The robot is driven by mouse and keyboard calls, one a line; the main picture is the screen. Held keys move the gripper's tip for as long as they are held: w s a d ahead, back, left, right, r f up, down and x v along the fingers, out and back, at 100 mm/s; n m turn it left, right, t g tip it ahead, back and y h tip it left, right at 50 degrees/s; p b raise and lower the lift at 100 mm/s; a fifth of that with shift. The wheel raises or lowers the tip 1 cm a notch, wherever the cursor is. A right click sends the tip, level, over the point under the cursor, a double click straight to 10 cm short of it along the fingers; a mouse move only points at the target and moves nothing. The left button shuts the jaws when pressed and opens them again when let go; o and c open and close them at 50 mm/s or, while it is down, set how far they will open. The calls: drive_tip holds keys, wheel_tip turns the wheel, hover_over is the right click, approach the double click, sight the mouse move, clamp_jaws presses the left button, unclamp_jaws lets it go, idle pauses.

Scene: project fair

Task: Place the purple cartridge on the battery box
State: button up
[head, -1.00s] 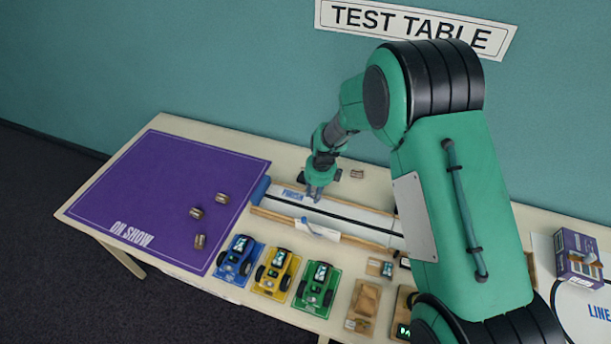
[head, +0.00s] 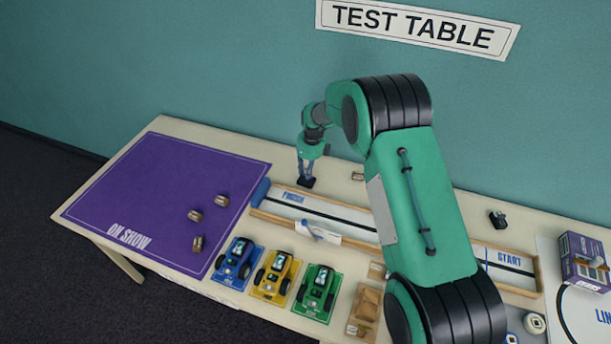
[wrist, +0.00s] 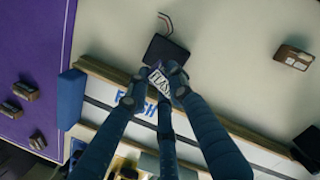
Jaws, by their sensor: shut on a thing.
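My gripper (head: 307,180) is over the back of the table, just behind the track's FINISH end. In the wrist view my gripper (wrist: 158,76) is shut on a small block with a white label (wrist: 157,82) that seems to read FLASH. I take it for the cartridge; its body colour is mostly hidden by the fingers. Just beyond the fingertips is a flat black box (wrist: 165,50) with a bent wire, probably the battery box; it also shows under the gripper in the head view (head: 306,183). I cannot tell if the block touches it.
A small brown block (head: 357,176) lies right of the gripper. Three more lie on the purple mat (head: 150,180). Blue, yellow and green cars (head: 318,290) stand in front.

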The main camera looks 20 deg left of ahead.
drive_tip(key=shift+w+a, duration=0.4)
drive_tip(key=shift+w, duration=0.2)
drive_tip(key=shift+f, duration=0.1)
drive_tip(key=shift+f+b, duration=0.6)
drive_tip(key=shift+f, duration=1.1)
drive_tip(key=shift+f, duration=0.15)
drive_tip(key=o, duration=1)
drive_tip(key=r, duration=0.3)
drive_tip(key=d+r+p, duration=0.1)
drive_tip(key=r, duration=0.3)
drive_tip(key=r+p, duration=0.1)
drive_tip(key=r, duration=0.3)
drive_tip(key=shift+s+d, duration=0.25)
drive_tip(key=shift+s, duration=0.1)
drive_tip(key=shift+s+d+r+p, duration=0.1)
drive_tip(key=shift+r+p, duration=0.2)
drive_tip(key=shift+r, duration=0.3)
